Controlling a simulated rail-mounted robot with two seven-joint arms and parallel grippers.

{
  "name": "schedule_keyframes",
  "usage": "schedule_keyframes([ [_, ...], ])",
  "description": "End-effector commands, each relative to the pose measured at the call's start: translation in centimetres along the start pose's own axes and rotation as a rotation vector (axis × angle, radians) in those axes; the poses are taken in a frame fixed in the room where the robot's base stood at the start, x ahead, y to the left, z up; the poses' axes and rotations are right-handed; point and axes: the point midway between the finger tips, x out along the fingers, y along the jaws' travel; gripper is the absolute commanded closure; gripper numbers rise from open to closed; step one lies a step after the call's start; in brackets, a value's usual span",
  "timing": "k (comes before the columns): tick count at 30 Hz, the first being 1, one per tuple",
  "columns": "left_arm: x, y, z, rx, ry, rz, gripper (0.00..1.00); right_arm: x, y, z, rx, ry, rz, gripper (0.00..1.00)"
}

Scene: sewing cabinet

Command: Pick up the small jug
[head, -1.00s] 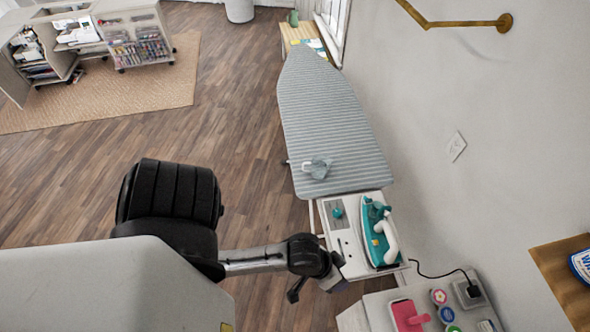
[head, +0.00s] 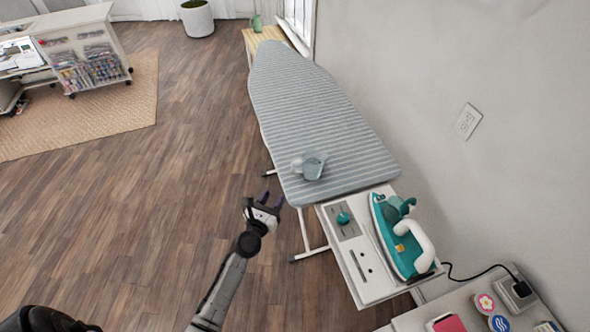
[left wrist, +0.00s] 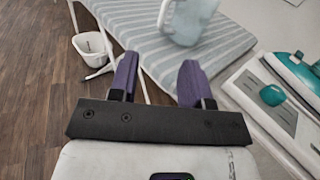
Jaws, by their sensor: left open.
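The small jug (head: 314,165) is pale grey-blue and stands on the near end of the striped ironing board (head: 318,115), with its handle toward the left. It also shows at the top of the left wrist view (left wrist: 188,20), ahead of the fingers and cut by the frame edge. My left gripper (head: 267,200) is open and empty, left of the board's near end and apart from the jug. In the left wrist view its two purple fingers (left wrist: 155,80) are spread. My right gripper is not in view.
A teal iron (head: 402,240) stands on the white rest (head: 350,255) at the board's near end. A white bin (left wrist: 92,45) is on the floor beyond the board legs. A wall bounds the right side. The wooden floor to the left is clear.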

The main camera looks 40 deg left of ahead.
Motion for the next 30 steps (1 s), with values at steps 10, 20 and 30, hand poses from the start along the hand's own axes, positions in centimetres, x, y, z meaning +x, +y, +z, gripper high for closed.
schedule_keyframes([
  [10, 5.7, -0.1, 0.1, 0.002, -0.002, -0.001, 0.56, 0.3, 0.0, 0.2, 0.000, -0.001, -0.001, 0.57],
  [20, 7.6, -0.1, 0.1, 0.004, 0.000, -0.002, 0.56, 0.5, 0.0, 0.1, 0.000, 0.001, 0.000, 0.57],
  [30, 11.7, -0.5, -0.1, 0.006, -0.001, -0.002, 0.56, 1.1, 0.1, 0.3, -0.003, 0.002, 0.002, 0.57],
])
